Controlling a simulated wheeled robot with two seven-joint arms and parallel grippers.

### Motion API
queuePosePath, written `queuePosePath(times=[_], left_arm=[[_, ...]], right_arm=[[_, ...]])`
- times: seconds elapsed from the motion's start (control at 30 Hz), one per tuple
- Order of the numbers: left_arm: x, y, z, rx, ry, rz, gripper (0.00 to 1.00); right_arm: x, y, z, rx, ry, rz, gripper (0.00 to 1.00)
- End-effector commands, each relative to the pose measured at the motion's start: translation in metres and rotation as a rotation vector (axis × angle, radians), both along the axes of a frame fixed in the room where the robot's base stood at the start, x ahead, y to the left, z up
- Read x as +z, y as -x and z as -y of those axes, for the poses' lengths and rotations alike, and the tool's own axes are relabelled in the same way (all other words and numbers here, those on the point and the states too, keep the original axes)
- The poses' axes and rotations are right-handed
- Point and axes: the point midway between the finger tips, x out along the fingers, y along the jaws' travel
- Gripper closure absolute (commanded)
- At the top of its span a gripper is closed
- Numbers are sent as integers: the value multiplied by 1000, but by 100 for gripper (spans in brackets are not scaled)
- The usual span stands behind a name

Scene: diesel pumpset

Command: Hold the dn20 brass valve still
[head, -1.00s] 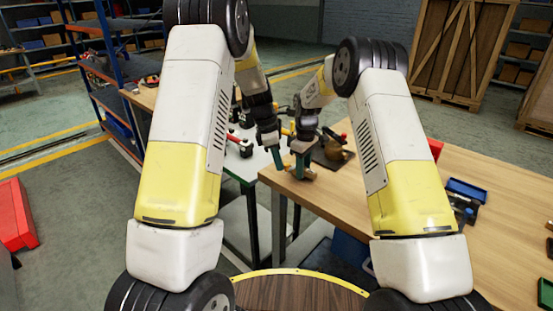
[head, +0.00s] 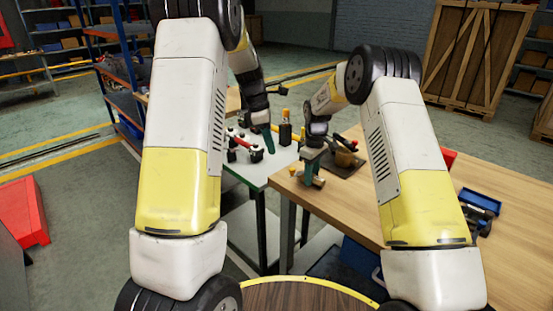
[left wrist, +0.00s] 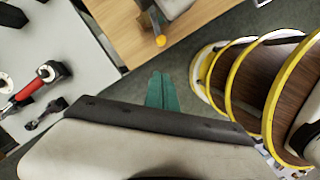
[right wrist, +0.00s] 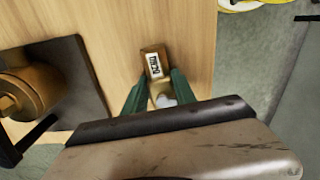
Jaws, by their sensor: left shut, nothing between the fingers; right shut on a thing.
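The dn20 brass valve (right wrist: 154,62) shows in the right wrist view as a small brass body with a white DN20 label, between the green fingers of my right gripper (right wrist: 154,92). In the head view my right gripper (head: 309,168) is shut on the valve (head: 319,182) at the wooden table's near left corner. Fingers hide part of it; I cannot tell whether it touches the table. My left gripper (head: 268,142) is shut and empty, left of the right one and apart from it. Its closed green fingers (left wrist: 162,92) show in the left wrist view.
A dark mat (head: 342,164) with a brass piece (right wrist: 28,90) lies beside the valve on the wooden table (head: 480,263). A white table (head: 262,172) to the left holds a red-handled tool (left wrist: 28,88) and a dark bottle (head: 285,134). A blue bin (head: 480,200) stands right.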

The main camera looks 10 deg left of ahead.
Motion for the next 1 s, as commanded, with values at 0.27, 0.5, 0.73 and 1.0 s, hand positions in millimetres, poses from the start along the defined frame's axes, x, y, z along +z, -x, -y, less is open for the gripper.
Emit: queuePosePath(times=[0.27, 0.5, 0.73, 1.0], left_arm=[[15, -6, -16, -34, 28, -4, 100], [12, -20, -39, -152, 130, 8, 100], [-12, -21, -31, -174, 145, 10, 100], [-66, -20, -10, -174, 144, 9, 100]], right_arm=[[-1, -1, 3, -3, 4, 0, 100], [-1, -1, 3, -3, 4, 1, 100], [-1, -1, 3, -4, 3, 2, 100], [0, -1, 3, -4, 3, 2, 100]])
